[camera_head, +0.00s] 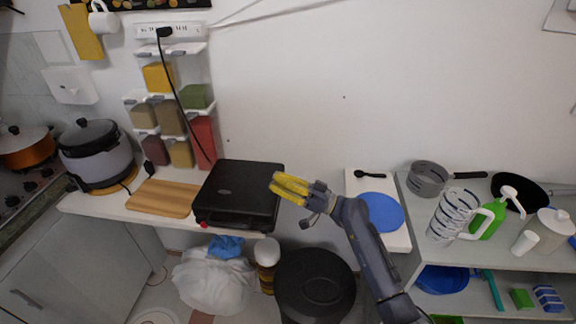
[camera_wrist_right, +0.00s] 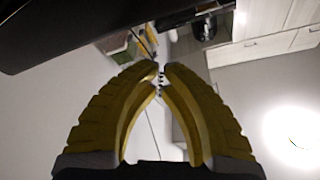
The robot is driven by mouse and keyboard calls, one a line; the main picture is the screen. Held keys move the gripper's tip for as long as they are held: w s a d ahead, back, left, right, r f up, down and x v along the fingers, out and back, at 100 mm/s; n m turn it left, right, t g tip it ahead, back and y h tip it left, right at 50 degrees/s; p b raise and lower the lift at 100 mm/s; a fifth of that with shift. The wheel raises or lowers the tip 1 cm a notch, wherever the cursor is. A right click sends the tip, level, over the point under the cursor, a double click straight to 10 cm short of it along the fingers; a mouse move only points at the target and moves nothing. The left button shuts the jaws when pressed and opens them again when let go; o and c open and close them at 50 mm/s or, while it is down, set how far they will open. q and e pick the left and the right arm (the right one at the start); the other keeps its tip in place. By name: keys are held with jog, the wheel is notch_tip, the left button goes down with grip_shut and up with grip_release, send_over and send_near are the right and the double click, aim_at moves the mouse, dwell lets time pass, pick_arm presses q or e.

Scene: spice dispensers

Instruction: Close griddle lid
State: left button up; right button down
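The black griddle (camera_head: 238,192) stands on the counter in the head view. Its lid is down and it looks shut. My right gripper (camera_head: 274,184), with yellow fingers, is at the griddle's right edge, just above or beside it; whether it touches cannot be told. In the right wrist view the two yellow fingers (camera_wrist_right: 162,72) curve together with their tips almost meeting and nothing between them. A dark surface, likely the griddle (camera_wrist_right: 60,30), fills the upper left there. My left gripper is not in view.
A wooden board (camera_head: 162,198) and a rice cooker (camera_head: 95,155) stand left of the griddle. Spice dispensers (camera_head: 170,115) hang on the wall behind, with a black cord running down. A blue plate (camera_head: 380,211) lies on the right counter. A black round bin (camera_head: 315,287) stands below.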

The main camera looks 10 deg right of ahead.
jog(key=shift+s+a+f, duration=0.1)
jog(key=shift+s+f, duration=0.2)
jog(key=shift+f, duration=0.2)
jog(key=shift+s+a+f, duration=0.1)
jog(key=shift+s+f, duration=0.15)
jog(key=shift+f, duration=0.25)
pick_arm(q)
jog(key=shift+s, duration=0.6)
pick_arm(e)
jog(key=shift+s+f, duration=0.15)
jog(key=shift+f, duration=0.2)
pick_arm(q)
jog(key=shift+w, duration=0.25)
